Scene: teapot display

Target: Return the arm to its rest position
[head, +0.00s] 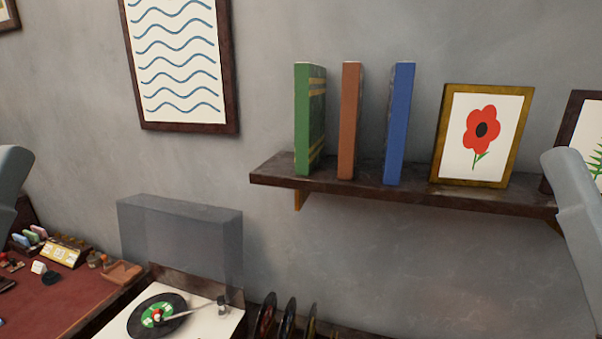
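A grey link of my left arm (12,180) shows at the left edge of the head view. A grey link of my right arm (578,205) shows at the right edge, in front of the right end of the wall shelf. Both links are cut off by the frame. Neither gripper shows, so their fingers and anything in them are hidden from me.
The wall shelf (400,190) holds green (310,120), brown (349,120) and blue (399,120) books and a framed red flower (483,135). A record player (118,326) with its lid (180,235) raised is below left. A red-topped desk (70,288) holds small items.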

